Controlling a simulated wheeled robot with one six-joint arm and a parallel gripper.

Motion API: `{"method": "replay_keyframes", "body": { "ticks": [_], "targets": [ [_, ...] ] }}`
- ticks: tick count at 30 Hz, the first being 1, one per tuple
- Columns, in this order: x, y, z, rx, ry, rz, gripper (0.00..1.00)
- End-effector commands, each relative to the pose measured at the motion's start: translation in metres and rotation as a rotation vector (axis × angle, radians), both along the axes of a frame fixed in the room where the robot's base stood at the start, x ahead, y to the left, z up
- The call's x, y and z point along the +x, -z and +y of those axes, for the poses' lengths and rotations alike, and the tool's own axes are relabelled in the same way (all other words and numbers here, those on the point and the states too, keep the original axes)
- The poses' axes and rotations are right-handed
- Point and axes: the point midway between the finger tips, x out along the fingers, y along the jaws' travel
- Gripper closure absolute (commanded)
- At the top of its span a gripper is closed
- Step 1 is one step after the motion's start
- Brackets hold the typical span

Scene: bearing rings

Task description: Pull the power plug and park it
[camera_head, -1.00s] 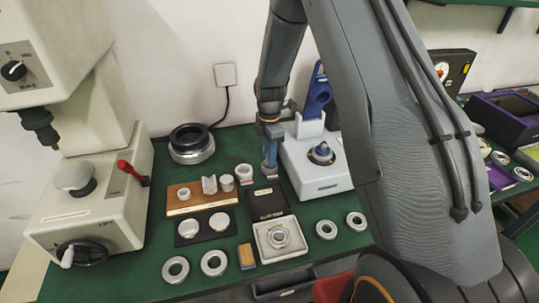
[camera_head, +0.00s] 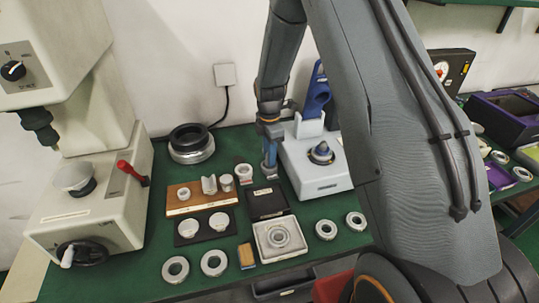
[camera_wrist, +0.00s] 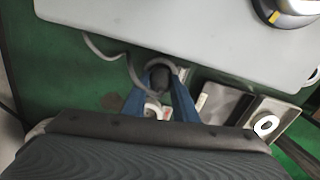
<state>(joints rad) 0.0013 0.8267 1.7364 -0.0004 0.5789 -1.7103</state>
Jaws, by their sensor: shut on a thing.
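My gripper (camera_head: 269,168) points down at the bench just left of the white device (camera_head: 318,184). In the wrist view, its blue fingers (camera_wrist: 160,88) are shut on a dark plug (camera_wrist: 159,76). A grey cable (camera_wrist: 108,57) curves close to the plug and along the edge of the device. In the head view the fingers and arm hide the plug. I cannot tell whether the plug is seated in anything. A white wall plate (camera_head: 225,75) with a dark cord running down from it is on the wall behind.
A black-and-silver ring stack (camera_head: 191,143), a wooden block (camera_head: 201,197), an open case (camera_head: 279,237) and several loose rings (camera_head: 214,262) crowd the green bench. Bare green bench shows between the press and the rings.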

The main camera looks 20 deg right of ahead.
Motion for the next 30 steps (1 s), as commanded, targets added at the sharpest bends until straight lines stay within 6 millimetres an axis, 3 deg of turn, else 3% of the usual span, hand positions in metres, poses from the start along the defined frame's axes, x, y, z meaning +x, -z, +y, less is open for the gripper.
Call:
{"method": "replay_keyframes", "body": {
  "ticks": [22, 23, 24, 30],
  "targets": [
    [0.000, 0.012, 0.000, 0.000, 0.000, 0.000, 0.97],
    [0.000, 0.012, 0.000, 0.000, 0.000, 0.000, 0.71],
    [0.000, 0.012, 0.000, 0.000, 0.000, 0.000, 0.66],
    [0.000, 0.011, 0.000, 0.000, 0.000, 0.000, 0.66]
  ]
}}
